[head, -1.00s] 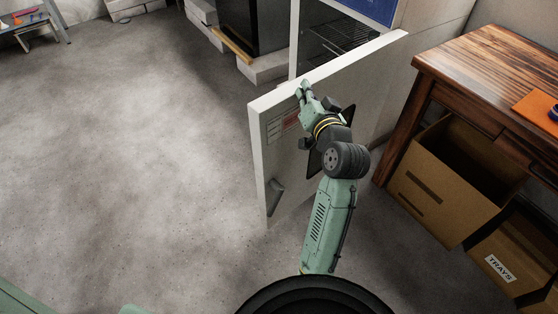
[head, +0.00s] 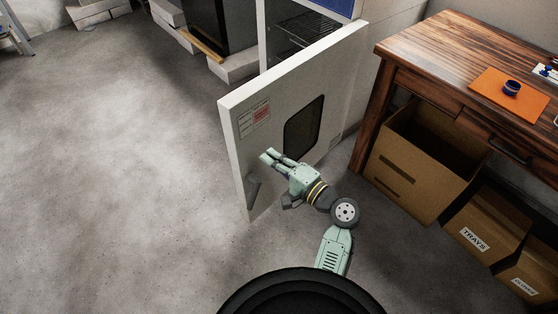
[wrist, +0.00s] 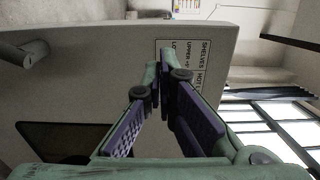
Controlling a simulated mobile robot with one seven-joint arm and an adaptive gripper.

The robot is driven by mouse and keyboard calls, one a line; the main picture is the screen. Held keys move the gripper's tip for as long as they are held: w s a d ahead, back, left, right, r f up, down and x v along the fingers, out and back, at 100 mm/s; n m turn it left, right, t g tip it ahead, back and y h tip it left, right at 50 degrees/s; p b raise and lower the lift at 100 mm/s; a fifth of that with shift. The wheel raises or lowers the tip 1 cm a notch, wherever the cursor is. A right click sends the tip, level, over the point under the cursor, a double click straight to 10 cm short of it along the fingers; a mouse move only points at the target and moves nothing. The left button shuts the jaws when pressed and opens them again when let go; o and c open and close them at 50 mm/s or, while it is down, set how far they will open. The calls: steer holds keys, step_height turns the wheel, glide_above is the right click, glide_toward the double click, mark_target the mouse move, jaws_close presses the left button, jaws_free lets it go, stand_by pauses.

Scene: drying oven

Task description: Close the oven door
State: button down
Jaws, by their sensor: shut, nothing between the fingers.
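The white oven door (head: 290,150) stands wide open, swung out from the oven (head: 262,45), whose wire shelves (head: 305,30) show behind it. The door has a dark window (head: 304,121), a label (head: 253,117) and a grey handle (head: 253,188) near its free edge. My gripper (head: 267,156) is shut and empty in front of the door's window side, up and right of the handle. In the wrist view my gripper (wrist: 160,75) points at the door (wrist: 95,85), with the handle (wrist: 28,55) at the left. I cannot tell whether the fingertips touch the door.
A wooden table (head: 470,60) stands at the right, with an orange mat (head: 490,93) and a small blue object (head: 511,88) on it. Open cardboard boxes (head: 405,185) sit under it, close to the door. The concrete floor (head: 120,170) at the left is clear.

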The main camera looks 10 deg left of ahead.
mark_target(242, 137)
steer(key=p+x, duration=0.2)
steer(key=x, duration=0.6)
steer(key=shift+w+a, duration=0.2)
steer(key=shift+a, duration=0.1)
steer(key=shift+a, duration=0.1)
